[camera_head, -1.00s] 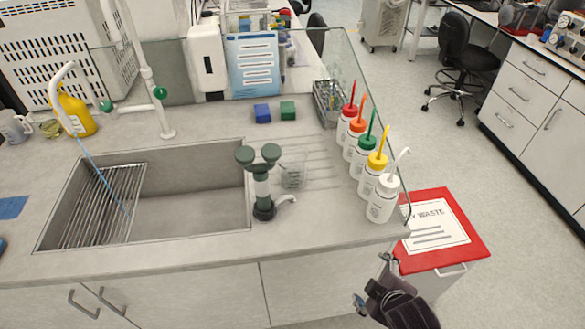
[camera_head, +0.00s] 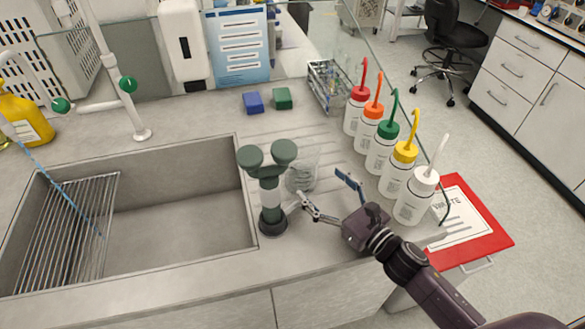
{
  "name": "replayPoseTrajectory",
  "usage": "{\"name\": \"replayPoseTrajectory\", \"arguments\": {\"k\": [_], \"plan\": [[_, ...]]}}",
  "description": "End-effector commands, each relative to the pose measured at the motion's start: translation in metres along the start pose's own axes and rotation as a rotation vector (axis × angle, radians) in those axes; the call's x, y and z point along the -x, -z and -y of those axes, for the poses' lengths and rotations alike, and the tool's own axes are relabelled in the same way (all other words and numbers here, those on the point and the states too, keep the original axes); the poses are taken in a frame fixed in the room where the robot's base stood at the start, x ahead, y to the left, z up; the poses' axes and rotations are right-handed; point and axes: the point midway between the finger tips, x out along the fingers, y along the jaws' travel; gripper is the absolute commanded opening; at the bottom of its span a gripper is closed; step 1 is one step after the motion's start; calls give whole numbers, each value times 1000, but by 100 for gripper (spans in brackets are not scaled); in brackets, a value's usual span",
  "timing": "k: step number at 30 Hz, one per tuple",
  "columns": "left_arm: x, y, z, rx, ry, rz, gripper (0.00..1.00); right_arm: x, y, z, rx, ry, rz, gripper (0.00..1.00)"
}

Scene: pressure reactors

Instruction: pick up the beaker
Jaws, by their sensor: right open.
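The beaker (camera_head: 301,174) is clear glass and stands on the grey counter (camera_head: 200,114), just right of and behind the green eyewash fitting. The eyewash partly covers its left side, and its outline is faint. My right gripper (camera_head: 326,195) comes in from the lower right over the counter. Its two fingers are spread wide and empty, pointing up and left toward the beaker. One finger lies near the eyewash base, the other to the right of the beaker. Whether a finger touches anything I cannot tell. My left gripper is out of view.
The eyewash (camera_head: 270,190) with two round heads stands by the sink (camera_head: 175,213). Several wash bottles (camera_head: 416,196) line the counter's right side along a glass panel. Blue (camera_head: 253,102) and green (camera_head: 283,98) blocks lie behind. A red-lidded waste bin (camera_head: 489,217) is at right.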

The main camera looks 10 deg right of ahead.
Motion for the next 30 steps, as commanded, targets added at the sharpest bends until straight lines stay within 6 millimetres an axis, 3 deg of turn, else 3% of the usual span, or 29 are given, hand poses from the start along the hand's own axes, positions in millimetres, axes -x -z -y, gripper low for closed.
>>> {"name": "replayPoseTrajectory", "arguments": {"k": [6, 9, 16, 21, 25, 30], "plan": [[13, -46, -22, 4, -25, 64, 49, -24, -5, -1, -3, 0, 3, 81], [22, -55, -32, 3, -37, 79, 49, -36, -8, -4, -6, 1, 3, 81], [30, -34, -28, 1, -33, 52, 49, -68, -7, -7, -5, 2, 1, 81], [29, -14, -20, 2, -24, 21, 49, -74, -5, -7, -6, 1, 1, 81], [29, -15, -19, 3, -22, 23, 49, -73, -5, -7, -6, 1, 1, 81], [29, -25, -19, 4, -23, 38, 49, -73, -5, -7, -6, 1, 0, 64]]}}
